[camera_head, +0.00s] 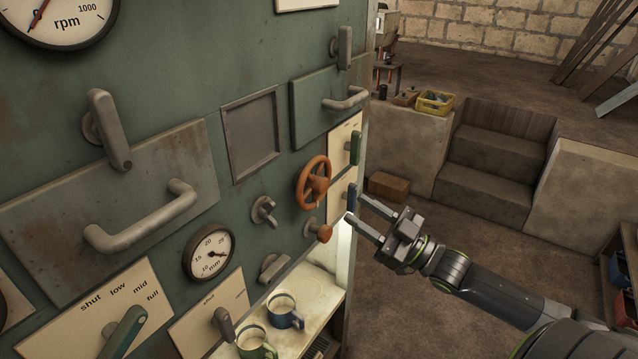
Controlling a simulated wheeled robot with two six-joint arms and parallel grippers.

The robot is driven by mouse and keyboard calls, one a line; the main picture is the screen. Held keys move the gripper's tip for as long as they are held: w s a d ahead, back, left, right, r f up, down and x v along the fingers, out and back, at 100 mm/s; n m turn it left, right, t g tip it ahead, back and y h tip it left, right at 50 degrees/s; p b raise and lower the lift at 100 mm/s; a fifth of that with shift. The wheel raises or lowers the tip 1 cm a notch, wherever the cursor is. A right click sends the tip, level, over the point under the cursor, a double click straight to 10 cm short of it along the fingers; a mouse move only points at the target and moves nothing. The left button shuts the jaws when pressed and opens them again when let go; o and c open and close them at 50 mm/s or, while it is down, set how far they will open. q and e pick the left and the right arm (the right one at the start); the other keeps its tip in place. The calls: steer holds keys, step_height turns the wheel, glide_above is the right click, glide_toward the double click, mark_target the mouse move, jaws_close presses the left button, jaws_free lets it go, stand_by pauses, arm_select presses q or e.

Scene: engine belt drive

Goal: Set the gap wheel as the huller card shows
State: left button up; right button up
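An orange-red handwheel (314,182) sits on the green machine panel, right of an empty-looking framed plate (252,135). I take it for the gap wheel, though no label on it is readable. A round gauge marked mm (209,252) is lower left of it; its dark needle points to the right, and its exact reading is too small to tell. My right gripper (356,208) is open and empty, right of and a little below the wheel, apart from it. My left gripper is not in view. I cannot make out which card is the huller card.
A lever plate marked shut, low, mid, full (80,318) is at lower left. An orange knob (318,232) sits below the wheel. Two mugs, one green (257,344) and one blue (284,311), stand on a shelf. Handles and levers jut from the panel. Open floor lies right.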

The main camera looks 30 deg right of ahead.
mark_target(325, 186)
steer(key=b+x, duration=0.2)
steer(key=x, duration=0.5)
steer(key=shift+w+a, duration=0.15)
steer(key=shift+p+x, duration=0.65)
steer(key=shift+x, duration=0.3)
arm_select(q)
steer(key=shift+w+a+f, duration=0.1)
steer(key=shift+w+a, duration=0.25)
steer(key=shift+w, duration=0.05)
arm_select(e)
steer(key=shift+w+a+r, duration=0.2)
steer(key=shift+w+r, duration=0.1)
steer(key=shift+w, duration=0.2)
steer(key=c, duration=0.7)
